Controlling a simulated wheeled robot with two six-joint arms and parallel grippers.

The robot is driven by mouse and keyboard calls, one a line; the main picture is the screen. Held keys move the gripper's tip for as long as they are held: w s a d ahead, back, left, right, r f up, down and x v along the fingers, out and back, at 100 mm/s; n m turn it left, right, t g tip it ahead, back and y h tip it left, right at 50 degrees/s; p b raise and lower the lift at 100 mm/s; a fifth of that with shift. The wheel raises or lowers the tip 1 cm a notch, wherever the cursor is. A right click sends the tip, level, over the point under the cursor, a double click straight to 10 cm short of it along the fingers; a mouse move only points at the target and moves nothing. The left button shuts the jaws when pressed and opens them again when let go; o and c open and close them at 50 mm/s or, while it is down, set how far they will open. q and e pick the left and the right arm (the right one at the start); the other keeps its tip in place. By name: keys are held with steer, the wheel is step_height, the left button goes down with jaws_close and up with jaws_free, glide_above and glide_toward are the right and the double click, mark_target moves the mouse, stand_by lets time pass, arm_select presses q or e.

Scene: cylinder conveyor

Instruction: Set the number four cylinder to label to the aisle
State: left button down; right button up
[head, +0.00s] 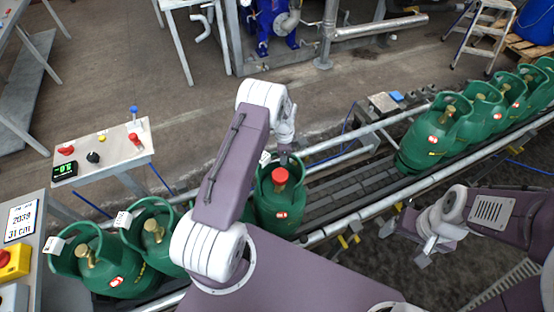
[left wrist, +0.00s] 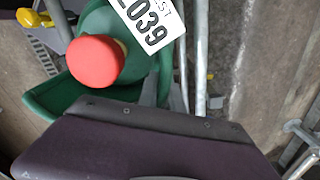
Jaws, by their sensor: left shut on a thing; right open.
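The green cylinder with a red cap (head: 280,177) stands upright on the conveyor below my left gripper (head: 284,152). Its red cap also shows in the left wrist view (left wrist: 96,62). A white label (head: 265,158) is at the cylinder's collar, on the side away from me; in the left wrist view the label (left wrist: 150,22) reads 2039 and is cut off by the top edge. My left gripper is shut on the label, its fingertips mostly hidden. Whether the label touches the collar I cannot tell. My right gripper (head: 428,248) is open and empty beside the near rail.
Green cylinders with white labels (head: 118,272) stand at the left of the conveyor; one is partly behind my left arm. Several more cylinders (head: 428,145) queue at the right. Bare conveyor (head: 350,185) lies between.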

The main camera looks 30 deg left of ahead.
arm_select(q)
steer(key=d+m, duration=0.2)
steer(key=m, duration=0.1)
steer(key=shift+d+f, duration=0.15)
steer(key=shift+d, duration=0.2)
steer(key=shift+s+d+m+b, duration=0.4)
steer(key=shift+d+m, duration=0.35)
steer(key=shift+m, duration=0.35)
steer(key=c, duration=1.5)
jaws_free()
steer(key=shift+w+r, duration=0.1)
steer(key=shift+r, duration=0.3)
step_height(320, 180, up, 8)
steer(key=shift+r, duration=0.2)
